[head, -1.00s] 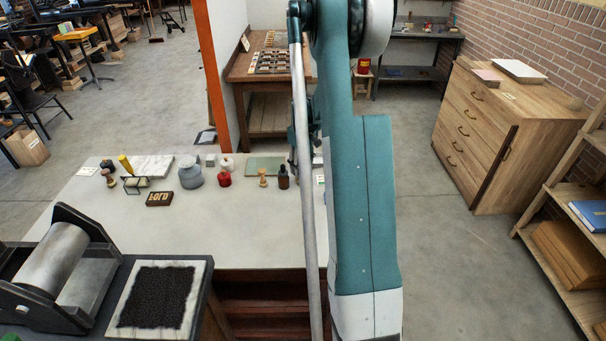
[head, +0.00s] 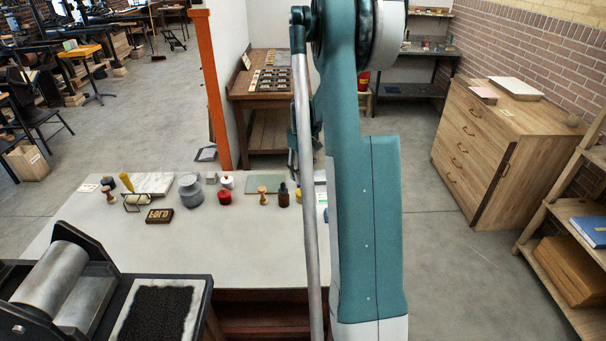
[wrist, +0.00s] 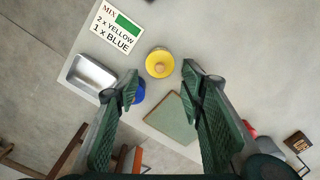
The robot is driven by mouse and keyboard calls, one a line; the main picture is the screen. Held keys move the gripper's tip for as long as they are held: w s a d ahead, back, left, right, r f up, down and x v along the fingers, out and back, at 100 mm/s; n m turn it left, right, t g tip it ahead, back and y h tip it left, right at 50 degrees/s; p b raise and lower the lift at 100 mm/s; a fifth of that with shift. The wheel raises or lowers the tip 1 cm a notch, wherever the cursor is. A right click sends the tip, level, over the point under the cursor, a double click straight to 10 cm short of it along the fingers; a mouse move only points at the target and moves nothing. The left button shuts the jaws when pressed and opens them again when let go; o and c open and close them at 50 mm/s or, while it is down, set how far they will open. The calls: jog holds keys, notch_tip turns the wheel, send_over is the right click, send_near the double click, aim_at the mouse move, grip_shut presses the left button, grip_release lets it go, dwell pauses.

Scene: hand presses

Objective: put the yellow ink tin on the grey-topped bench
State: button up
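The yellow ink tin (wrist: 159,62) stands on the pale grey top of the near bench (wrist: 215,30). It has a round knob on its lid. In the head view a sliver of yellow tin (head: 298,195) shows beside my arm's rod. My gripper (wrist: 160,83) is open and empty above the bench, its fingertips apart on either side of the line to the tin. The tin appears just past the fingertips; the height between them is hard to judge. In the head view my arm hides most of the gripper. The near bench's grey top (head: 240,245) shows there too.
A blue tin (wrist: 139,92) is close by the left fingertip. A metal tray (wrist: 88,75), a mixing card (wrist: 116,27) and a green plate (wrist: 172,120) lie around. A red tin (head: 224,197) stands further left. Another dark grey-topped bench (head: 425,50) stands at the back wall.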

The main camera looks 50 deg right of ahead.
dwell(0.4)
jog(key=s+a+r+t, duration=0.1)
jog(key=s+a+r, duration=0.1)
jog(key=a+r, duration=0.6)
jog(key=s+a+r+t+h, duration=0.1)
jog(key=a+r, duration=0.3)
jog(key=a, duration=0.8)
jog(key=s+a+r+t, duration=0.1)
jog(key=s+a+r, duration=0.1)
jog(key=a+r, duration=0.65)
jog(key=s+a+t, duration=0.2)
jog(key=s+a, duration=0.7)
jog(key=a, duration=0.3)
jog(key=s+a+f+n+t+y, duration=0.1)
jog(key=s+a+t, duration=0.1)
jog(key=s+a, duration=0.8)
jog(key=shift+a+f, duration=0.15)
jog(key=shift+a, duration=0.9)
